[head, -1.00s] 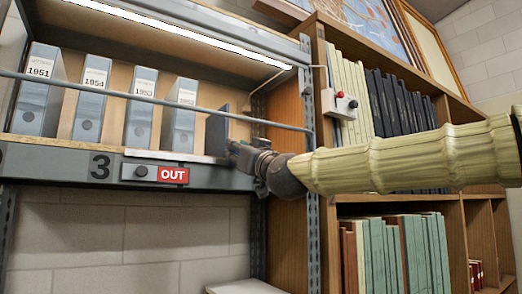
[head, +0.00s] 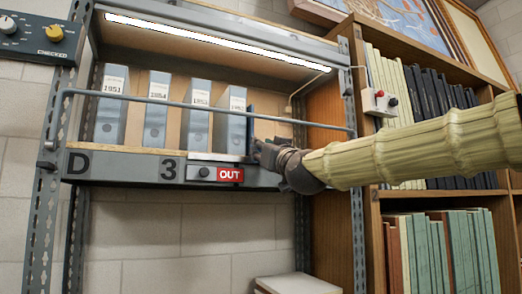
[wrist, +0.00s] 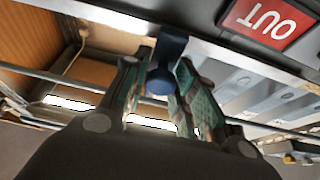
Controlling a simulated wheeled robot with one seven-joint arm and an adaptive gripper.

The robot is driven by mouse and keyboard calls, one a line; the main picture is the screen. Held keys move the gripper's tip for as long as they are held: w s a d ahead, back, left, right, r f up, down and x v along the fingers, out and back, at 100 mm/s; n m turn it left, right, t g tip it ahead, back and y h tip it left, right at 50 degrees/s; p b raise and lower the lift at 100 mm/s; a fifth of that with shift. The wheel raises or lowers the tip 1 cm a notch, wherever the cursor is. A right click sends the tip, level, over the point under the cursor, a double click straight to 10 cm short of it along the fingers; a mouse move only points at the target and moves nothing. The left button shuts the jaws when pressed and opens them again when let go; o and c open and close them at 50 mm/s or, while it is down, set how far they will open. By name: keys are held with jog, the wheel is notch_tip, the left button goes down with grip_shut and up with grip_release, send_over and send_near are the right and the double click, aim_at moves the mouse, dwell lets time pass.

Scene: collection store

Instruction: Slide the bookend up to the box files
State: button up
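Several grey-blue box files stand upright in a row on the upper shelf, among them the 1951 file (head: 112,108) and the rightmost file (head: 231,122). The dark blue bookend (head: 251,130) stands upright at the right side of the rightmost file, with no clear gap between them. My gripper (head: 261,152) reaches in from the right, at the bookend's lower front. In the wrist view, its two fingers (wrist: 163,75) lie close on either side of a blue part of the bookend (wrist: 168,52) and appear shut on it. The bookend's base is hidden.
A grey rail (head: 190,101) runs across the shelf front, above my gripper. A red OUT sign (head: 230,175) and dark knob (head: 204,172) sit on the shelf edge. A wooden bookcase (head: 375,225) stands at the right. The shelf right of the bookend is bare.

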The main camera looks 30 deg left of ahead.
jog(key=shift+o, duration=1.3)
jog(key=shift+s, duration=0.1)
jog(key=v, duration=1.2)
